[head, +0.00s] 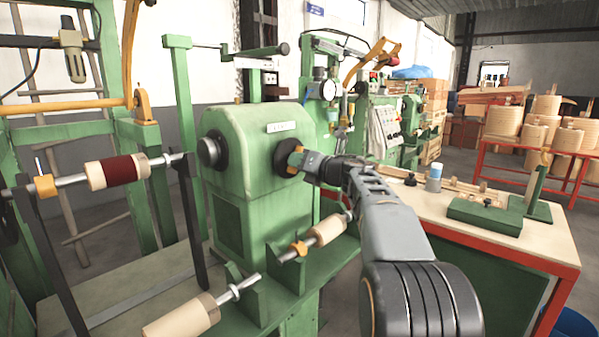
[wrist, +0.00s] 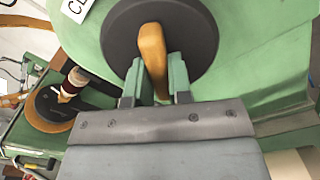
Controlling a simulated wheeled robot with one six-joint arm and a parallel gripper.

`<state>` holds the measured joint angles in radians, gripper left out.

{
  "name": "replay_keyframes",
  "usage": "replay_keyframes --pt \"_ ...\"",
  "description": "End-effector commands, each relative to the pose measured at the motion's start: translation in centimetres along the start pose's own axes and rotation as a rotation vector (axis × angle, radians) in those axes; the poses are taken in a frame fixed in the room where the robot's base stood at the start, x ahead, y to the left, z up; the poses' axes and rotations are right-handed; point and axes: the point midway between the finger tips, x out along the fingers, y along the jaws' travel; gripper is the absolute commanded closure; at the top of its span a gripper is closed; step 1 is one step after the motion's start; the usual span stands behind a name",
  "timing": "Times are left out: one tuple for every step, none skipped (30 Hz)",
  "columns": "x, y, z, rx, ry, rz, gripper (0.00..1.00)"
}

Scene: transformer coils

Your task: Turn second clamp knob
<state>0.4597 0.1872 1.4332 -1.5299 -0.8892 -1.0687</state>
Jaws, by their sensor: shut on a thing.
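The clamp knob is an orange bar handle (wrist: 152,45) across a black round disc (wrist: 195,35) on a green machine housing (head: 235,180). In the head view the disc (head: 283,158) is on the right part of the housing, largely covered by my gripper (head: 297,159). In the wrist view my gripper's green fingers (wrist: 161,82) stand on both sides of the bar's lower end and are shut on it. The bar is near upright in that view, tilted slightly. A second black disc (head: 209,152) is on the housing's left face.
A white label (head: 282,126) is above the knob. Below the arm, a shaft with a pale spool (head: 327,231) crosses the machine. A maroon spool (head: 118,171) is on the left. A red-edged table (head: 470,232) with small parts stands at right.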

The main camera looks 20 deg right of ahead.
Motion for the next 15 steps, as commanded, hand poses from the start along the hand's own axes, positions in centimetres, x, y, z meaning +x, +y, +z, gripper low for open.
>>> replay_keyframes --pt "-0.01 -0.29 -0.37 -0.047 -0.001 -0.001 1.0" --pt "-0.01 -0.29 -0.35 -0.076 -0.001 -0.001 1.0" --pt "-0.01 -0.3 -0.36 -0.111 -0.001 -0.001 1.0" --pt "-0.01 -0.3 -0.34 -0.139 -0.001 -0.001 1.0" --pt "-0.01 -0.3 -0.32 -0.166 -0.001 -0.001 1.0" --pt "-0.01 -0.31 -0.32 -0.2 0.0 -0.001 1.0" --pt "-0.01 -0.32 -0.32 -0.226 0.0 -0.001 1.0" --pt "-0.01 -0.3 -0.29 -0.251 -0.001 -0.001 1.0" --pt "-0.01 -0.3 -0.26 -0.283 -0.001 -0.001 1.0" --pt "-0.01 -0.3 -0.26 -0.306 -0.001 -0.001 1.0" --pt "-0.01 -0.31 -0.26 -0.328 0.0 -0.001 1.0" --pt "-0.01 -0.3 -0.23 -0.357 0.0 -0.001 1.0" --pt "-0.01 -0.29 -0.2 -0.377 0.0 -0.001 1.0" --pt "-0.01 -0.29 -0.19 -0.396 -0.001 -0.001 1.0" --pt "-0.01 -0.3 -0.18 -0.419 0.0 -0.001 1.0"
